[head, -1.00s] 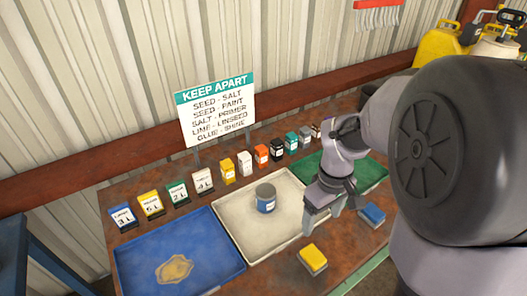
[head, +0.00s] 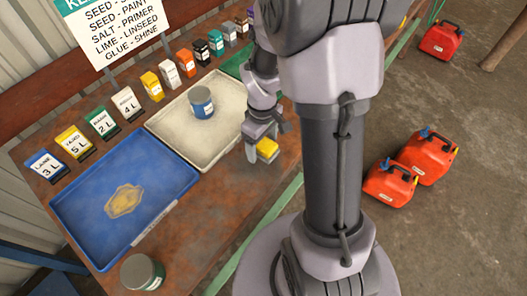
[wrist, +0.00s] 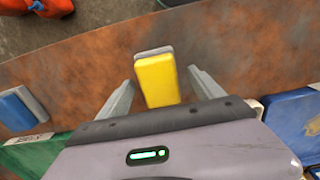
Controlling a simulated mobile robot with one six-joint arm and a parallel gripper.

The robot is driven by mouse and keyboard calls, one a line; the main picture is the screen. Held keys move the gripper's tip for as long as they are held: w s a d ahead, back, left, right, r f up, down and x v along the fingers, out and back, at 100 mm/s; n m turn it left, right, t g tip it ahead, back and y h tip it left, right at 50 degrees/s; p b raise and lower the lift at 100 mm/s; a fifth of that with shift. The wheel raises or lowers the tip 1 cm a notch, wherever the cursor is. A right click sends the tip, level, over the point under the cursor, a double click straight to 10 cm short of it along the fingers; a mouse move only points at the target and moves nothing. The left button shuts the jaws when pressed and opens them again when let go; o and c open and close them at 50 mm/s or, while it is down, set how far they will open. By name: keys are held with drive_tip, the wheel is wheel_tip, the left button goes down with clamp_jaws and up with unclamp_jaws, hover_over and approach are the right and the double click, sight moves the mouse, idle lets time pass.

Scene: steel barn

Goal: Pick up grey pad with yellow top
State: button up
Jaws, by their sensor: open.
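The grey pad with the yellow top (head: 267,149) lies on the rusty brown bench top near its front edge, in front of the cream tray. My gripper (head: 260,147) is low at the pad, pointing down, and partly hides it in the head view. In the wrist view the pad (wrist: 155,82) shows between my two open fingers (wrist: 161,76), with a gap on each side. Its grey part shows at the far end. I cannot tell whether the fingertips are down to the pad's height.
A blue pad (wrist: 20,108) lies to the left in the wrist view. The cream tray (head: 177,150) holds a blue-labelled can (head: 201,102). A blue tray (head: 85,220), a green-labelled can (head: 142,272) and a row of small boxes share the bench. Red fuel cans (head: 390,182) stand on the floor.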

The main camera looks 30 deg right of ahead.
sight(263, 143)
drive_tip(key=shift+f, duration=0.15)
drive_tip(key=c, duration=1.5)
drive_tip(key=shift+o, duration=0.2)
